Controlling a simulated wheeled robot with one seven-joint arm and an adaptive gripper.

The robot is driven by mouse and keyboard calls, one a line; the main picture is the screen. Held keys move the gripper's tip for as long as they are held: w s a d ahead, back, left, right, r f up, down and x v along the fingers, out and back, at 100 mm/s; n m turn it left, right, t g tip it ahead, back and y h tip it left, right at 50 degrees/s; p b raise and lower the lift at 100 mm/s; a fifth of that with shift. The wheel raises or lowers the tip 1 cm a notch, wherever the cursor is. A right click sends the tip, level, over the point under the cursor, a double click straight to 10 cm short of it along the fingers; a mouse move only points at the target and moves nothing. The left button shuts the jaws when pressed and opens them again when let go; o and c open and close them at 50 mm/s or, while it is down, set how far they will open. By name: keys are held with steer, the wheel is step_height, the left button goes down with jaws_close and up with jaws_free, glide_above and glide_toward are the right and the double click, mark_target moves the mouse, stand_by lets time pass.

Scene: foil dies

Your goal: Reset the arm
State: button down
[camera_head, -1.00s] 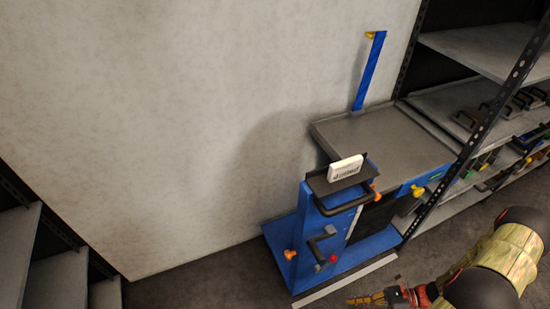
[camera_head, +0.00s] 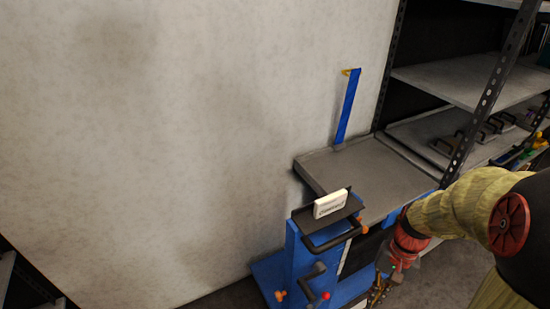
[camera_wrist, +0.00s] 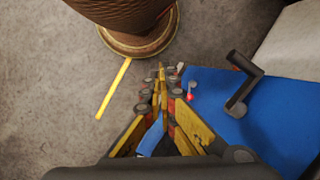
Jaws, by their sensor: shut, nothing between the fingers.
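My gripper (camera_head: 378,292) is at the lower right of the head view, low in front of the blue cart's right side. My arm reaches down to it from the right edge. In the wrist view my gripper (camera_wrist: 161,72) points away from the camera, its yellow fingers together at the tips with nothing seen between them. The blue cart (camera_wrist: 215,105) with a black crank handle (camera_wrist: 240,85) lies to the right of the fingers in the wrist view. I cannot tell how far the fingers are from it.
The cart's grey top (camera_head: 365,170) stands against a pale wall (camera_head: 180,120). A white box (camera_head: 330,204) sits on its black front ledge. A metal shelf rack (camera_head: 460,85) with dark-handled items stands at the right. Grey floor (camera_wrist: 60,90) is open at the left in the wrist view.

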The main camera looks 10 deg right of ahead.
steer(key=a+r+n+t+h, duration=0.1)
steer(key=a+r+n+t, duration=0.2)
steer(key=a+r, duration=0.3)
steer(key=a+r+n+t+h, duration=0.1)
steer(key=a+r+n+t, duration=0.3)
steer(key=r, duration=1.1)
steer(key=s+a, duration=0.1)
steer(key=a, duration=0.2)
steer(key=shift+n+t+h, duration=0.3)
steer(key=c, duration=2.5)
jaws_free()
